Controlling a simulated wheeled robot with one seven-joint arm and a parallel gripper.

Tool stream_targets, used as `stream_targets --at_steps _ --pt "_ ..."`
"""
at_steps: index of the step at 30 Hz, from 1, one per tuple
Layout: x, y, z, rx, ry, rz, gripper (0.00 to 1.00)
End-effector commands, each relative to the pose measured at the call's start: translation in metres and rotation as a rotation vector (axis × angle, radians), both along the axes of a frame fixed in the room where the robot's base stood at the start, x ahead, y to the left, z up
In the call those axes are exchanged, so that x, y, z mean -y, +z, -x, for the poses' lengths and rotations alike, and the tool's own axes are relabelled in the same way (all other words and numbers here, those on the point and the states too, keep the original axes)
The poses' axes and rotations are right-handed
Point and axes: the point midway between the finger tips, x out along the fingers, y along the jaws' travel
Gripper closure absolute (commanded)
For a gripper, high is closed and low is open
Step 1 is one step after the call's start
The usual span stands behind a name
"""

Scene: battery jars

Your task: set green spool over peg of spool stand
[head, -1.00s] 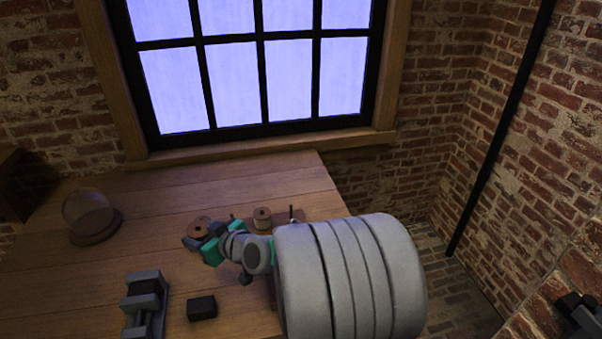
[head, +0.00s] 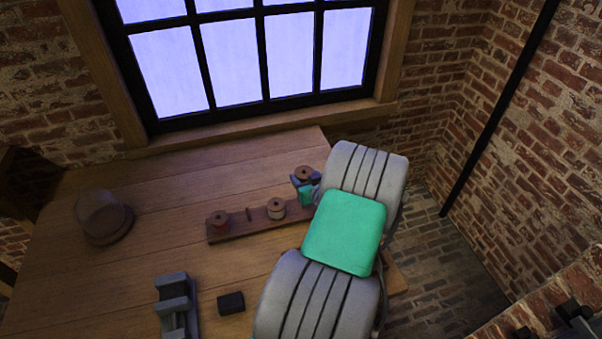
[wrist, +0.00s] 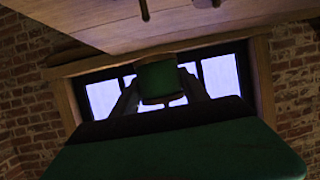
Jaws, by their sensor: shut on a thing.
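The green spool (wrist: 157,80) is held between the fingers of my gripper (wrist: 160,95) in the wrist view. In the head view its brown top (head: 304,173) shows at my gripper (head: 305,181), above the right end of the spool stand. The spool stand (head: 236,230) is a long dark board on the table. A reddish spool (head: 219,221) sits at its left end and a pale spool (head: 276,208) sits further right. A bare peg (head: 248,214) stands between them. My arm and gripper hide the stand's right end.
The wooden table (head: 120,265) has clear room in front of the stand. A dome on a round base (head: 103,218) stands at the left. A grey holder (head: 176,306) and a small black block (head: 231,302) lie near the front. A window is behind.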

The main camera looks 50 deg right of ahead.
Motion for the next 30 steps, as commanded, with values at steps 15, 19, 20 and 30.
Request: stream_targets --at_steps 15,19,20,30 --pt "-0.002 -0.046 -0.002 0.0 0.006 0.002 0.95" --pt "-0.002 -0.056 -0.002 0.001 0.006 0.001 0.95" --pt "-0.002 -0.058 -0.002 0.001 0.006 0.001 0.95" --pt "-0.002 -0.084 -0.002 0.001 0.006 0.001 0.95"
